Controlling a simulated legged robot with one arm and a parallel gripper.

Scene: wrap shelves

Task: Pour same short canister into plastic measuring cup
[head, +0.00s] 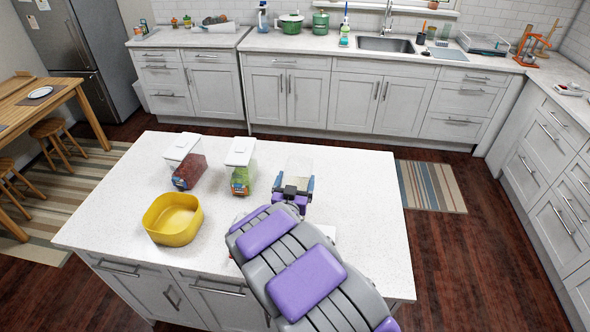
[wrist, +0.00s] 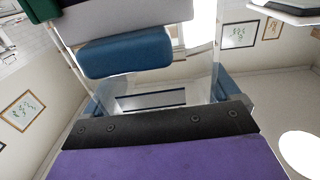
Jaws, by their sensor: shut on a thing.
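My gripper (head: 296,184) is shut on a clear see-through container (head: 299,166) above the right half of the white island. The container also shows in the wrist view (wrist: 165,100), between my blue finger pads. I cannot tell whether it is the short canister or the measuring cup. A white-lidded canister with dark red contents (head: 190,173) stands at the left of the island. Another white-lidded canister with a green label (head: 241,180) stands between it and my gripper. A white thing (head: 328,232) is mostly hidden behind my arm. No second clear cup is plain to see.
A yellow open bowl (head: 160,228) sits at the island's left front. The island top (head: 370,185) is clear right of my gripper and along its left edge. Counters with a sink (head: 386,45) and green pots (head: 290,22) stand beyond the floor.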

